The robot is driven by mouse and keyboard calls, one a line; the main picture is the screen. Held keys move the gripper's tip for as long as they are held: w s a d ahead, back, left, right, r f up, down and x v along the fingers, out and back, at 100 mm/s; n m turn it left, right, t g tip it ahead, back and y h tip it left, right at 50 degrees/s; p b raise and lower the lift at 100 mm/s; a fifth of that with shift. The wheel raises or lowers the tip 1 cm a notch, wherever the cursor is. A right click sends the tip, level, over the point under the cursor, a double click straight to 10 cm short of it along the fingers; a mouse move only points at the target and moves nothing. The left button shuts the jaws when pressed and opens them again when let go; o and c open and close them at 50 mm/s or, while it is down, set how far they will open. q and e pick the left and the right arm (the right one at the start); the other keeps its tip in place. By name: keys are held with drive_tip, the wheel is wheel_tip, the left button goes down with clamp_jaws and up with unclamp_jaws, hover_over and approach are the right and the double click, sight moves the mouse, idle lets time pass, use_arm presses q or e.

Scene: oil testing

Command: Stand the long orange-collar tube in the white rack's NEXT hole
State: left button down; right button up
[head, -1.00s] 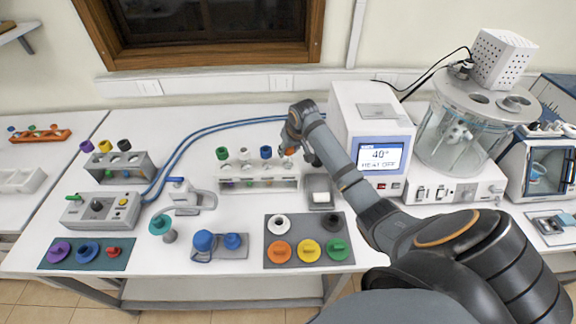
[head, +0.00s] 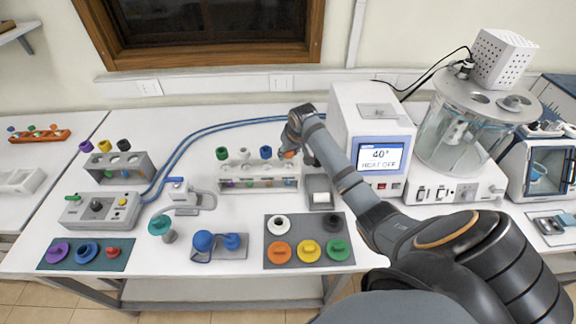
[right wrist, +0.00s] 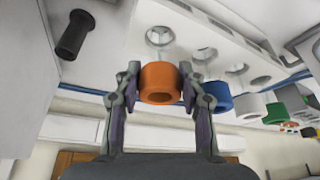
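The white rack (head: 262,185) stands mid-table. Green, white and blue collars line its top from left to right. The orange-collar tube (head: 288,154) is at the rack's right end, in line with them; my right gripper (head: 293,147) partly covers it. In the right wrist view the orange collar (right wrist: 159,84) sits between both fingers of my right gripper (right wrist: 159,72), which appear to touch its sides. The blue collar (right wrist: 216,96) is beside it. My left gripper is not in view.
A grey box (head: 320,197) stands just right of the rack, and the heater with a 40° display (head: 381,158) behind it. A mat with coloured caps (head: 307,268) lies in front. A grey rack (head: 120,170) and a control box (head: 100,212) stand left.

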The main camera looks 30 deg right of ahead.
drive_tip(key=o, duration=0.4)
drive_tip(key=v, duration=1.2)
idle(0.3)
